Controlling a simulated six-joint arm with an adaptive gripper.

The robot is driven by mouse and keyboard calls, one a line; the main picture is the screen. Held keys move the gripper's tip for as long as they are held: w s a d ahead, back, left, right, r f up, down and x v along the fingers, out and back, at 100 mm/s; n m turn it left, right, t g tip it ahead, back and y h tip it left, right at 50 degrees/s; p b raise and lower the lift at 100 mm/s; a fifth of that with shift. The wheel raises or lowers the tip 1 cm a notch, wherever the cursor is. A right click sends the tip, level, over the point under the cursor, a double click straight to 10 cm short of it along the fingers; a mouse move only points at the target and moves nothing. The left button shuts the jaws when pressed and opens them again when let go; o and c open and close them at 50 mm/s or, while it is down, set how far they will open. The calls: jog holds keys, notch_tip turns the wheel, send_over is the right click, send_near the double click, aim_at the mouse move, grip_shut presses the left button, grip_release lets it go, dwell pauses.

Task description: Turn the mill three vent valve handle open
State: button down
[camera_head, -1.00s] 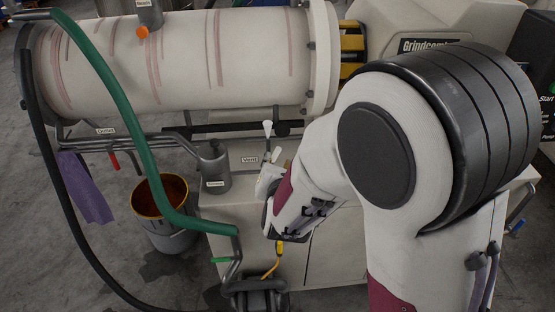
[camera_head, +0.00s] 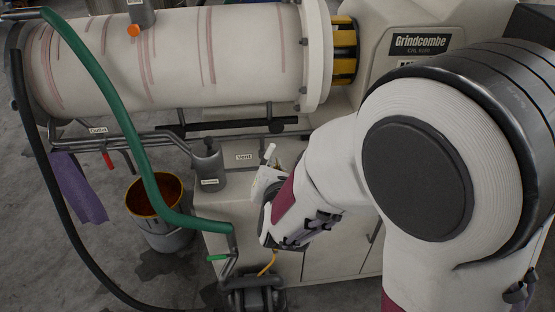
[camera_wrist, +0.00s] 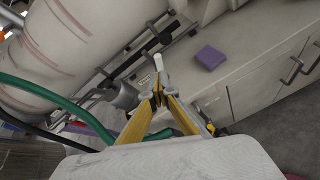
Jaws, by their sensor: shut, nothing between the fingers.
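The vent valve's white-tipped handle (camera_head: 269,151) shows beside the plate labelled Vent (camera_head: 244,157), leaning to the right. My gripper (camera_head: 266,183) is just below it, mostly hidden behind my own wrist. In the wrist view the white handle (camera_wrist: 157,63) stands just beyond the tips of my gripper (camera_wrist: 158,92). The yellow fingers come together there with nothing between them. I cannot tell whether they touch the handle. The valve body is hidden behind the fingers.
A green hose (camera_head: 115,105) hangs at the left over a bucket (camera_head: 160,235). A grey pot (camera_head: 208,165) and pipes (camera_head: 170,137) stand left of the valve. The mill drum (camera_head: 180,60) is behind. A purple block (camera_wrist: 210,57) lies on the cabinet top.

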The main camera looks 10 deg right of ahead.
jog(key=w+d+f+m+h, duration=0.2)
jog(key=d+f, duration=0.1)
jog(key=d, duration=0.5)
jog(key=w+d+r+n+t+y, duration=0.2)
jog(key=w+d+r+n, duration=0.15)
jog(key=w, duration=0.35)
jog(key=w+d+r+n+t+y, duration=0.1)
jog(key=w+d+r+n+y, duration=0.15)
jog(key=w+d, duration=0.35)
jog(key=w+d+r+n+t+y, duration=0.2)
jog(key=w+d+n, duration=0.1)
jog(key=w, duration=0.5)
jog(key=s+a+f+n+g+y, duration=0.1)
jog(key=s+f+n+g+y, duration=0.2)
jog(key=s+n+g, duration=0.3)
jog(key=s+a+f+n+g+y, duration=0.2)
jog(key=s+f+n+g+y, duration=0.2)
jog(key=s+g, duration=0.5)
jog(key=n+g+y, duration=0.1)
jog(key=n+y, duration=0.1)
jog(key=n, duration=0.1)
jog(key=shift+a+n, duration=0.25)
jog(key=shift+n, duration=0.05)
jog(key=shift+a+f, duration=0.15)
